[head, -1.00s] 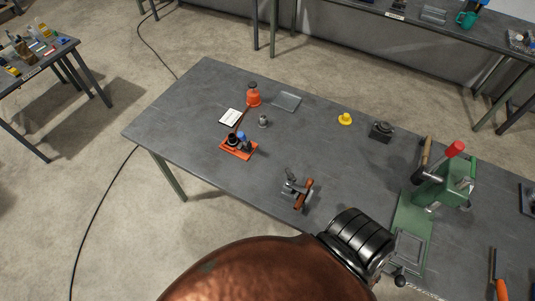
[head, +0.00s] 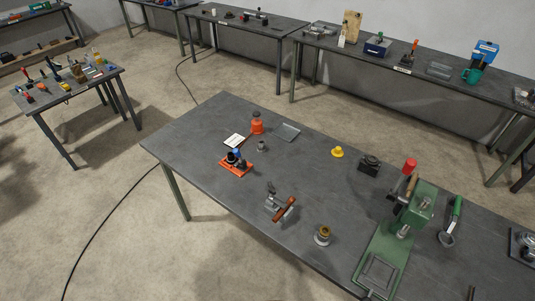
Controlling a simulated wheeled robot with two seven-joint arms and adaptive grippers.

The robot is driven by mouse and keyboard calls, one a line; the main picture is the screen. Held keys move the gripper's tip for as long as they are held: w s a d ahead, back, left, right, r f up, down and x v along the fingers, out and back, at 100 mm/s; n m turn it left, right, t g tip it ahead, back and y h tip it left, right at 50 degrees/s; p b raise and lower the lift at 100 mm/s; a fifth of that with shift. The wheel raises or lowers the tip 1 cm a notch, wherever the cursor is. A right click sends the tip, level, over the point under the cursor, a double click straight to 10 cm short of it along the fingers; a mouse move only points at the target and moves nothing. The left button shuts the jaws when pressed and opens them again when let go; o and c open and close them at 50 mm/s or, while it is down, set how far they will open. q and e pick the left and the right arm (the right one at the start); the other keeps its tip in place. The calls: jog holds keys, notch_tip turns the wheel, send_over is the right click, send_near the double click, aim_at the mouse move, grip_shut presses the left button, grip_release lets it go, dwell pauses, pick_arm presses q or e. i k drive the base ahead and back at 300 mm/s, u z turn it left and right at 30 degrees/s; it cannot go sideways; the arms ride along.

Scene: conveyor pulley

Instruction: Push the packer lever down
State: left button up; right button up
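A green bench press (head: 421,206) stands at the right of the near table, with a flat green base reaching toward the front edge. A lever with a red knob (head: 409,164) rises from its top and stands raised. A brown wooden handle (head: 411,187) is beside it on the press. No label marks which device is the packer, so I cannot tell for sure that this is it. Neither of my grippers shows in the head view.
On the same table are a clamp with an orange-brown handle (head: 285,209), a brass-topped cylinder (head: 323,236), a green-handled tool (head: 451,220), a black block (head: 369,165), a yellow piece (head: 337,152) and an orange base with knobs (head: 236,165). Bare tabletop (head: 310,185) lies mid-table.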

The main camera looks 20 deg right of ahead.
aim_at(236, 152)
jog(key=z, duration=0.55)
jog(key=i, duration=1)
